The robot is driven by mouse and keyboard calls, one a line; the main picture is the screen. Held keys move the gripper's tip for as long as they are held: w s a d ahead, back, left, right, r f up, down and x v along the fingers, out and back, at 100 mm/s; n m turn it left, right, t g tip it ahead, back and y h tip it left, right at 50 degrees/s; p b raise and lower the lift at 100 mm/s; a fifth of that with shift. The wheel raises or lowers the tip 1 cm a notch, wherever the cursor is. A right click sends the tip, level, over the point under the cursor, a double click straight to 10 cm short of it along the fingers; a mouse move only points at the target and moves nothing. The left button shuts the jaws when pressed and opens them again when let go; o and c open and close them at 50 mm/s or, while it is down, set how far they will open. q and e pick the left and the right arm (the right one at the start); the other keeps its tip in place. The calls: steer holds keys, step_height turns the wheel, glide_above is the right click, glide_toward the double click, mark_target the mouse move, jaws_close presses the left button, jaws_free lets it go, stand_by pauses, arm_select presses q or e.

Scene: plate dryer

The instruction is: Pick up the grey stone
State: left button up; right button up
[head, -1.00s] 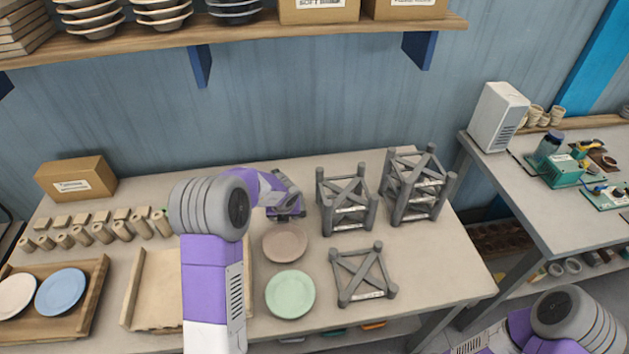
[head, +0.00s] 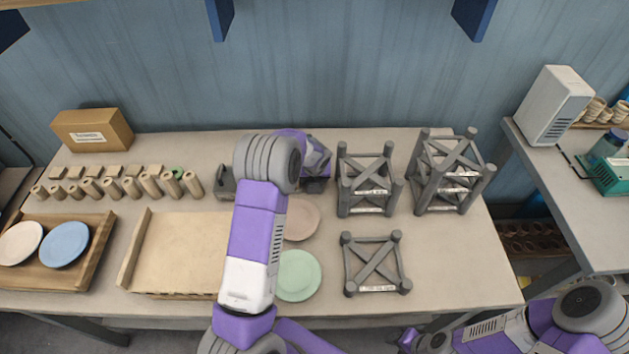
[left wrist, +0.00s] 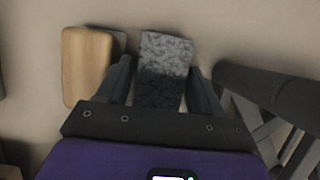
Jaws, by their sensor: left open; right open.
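The grey stone (left wrist: 165,70) is a speckled block in the left wrist view, its lower part in dark shadow. It lies between the two fingers of my left gripper (left wrist: 162,85), which is open, with a narrow gap visible on each side. In the head view my left gripper (head: 315,182) is over the back of the table, left of the grey racks, partly hidden by my own arm. I cannot make out the stone there. My right gripper (head: 425,342) is open at the lower edge of the head view, in front of the table and away from the stone.
A wooden block (left wrist: 88,65) lies just left of the left finger. A grey rack (head: 367,182) stands close on the right, with a taller rack (head: 450,172) beyond. A pinkish plate (head: 302,218) and green plate (head: 298,275) lie in front. A low rack (head: 375,265) is nearby.

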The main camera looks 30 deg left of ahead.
arm_select(q)
steer(key=shift+f, duration=0.2)
stand_by(0.5)
steer(key=c, duration=1)
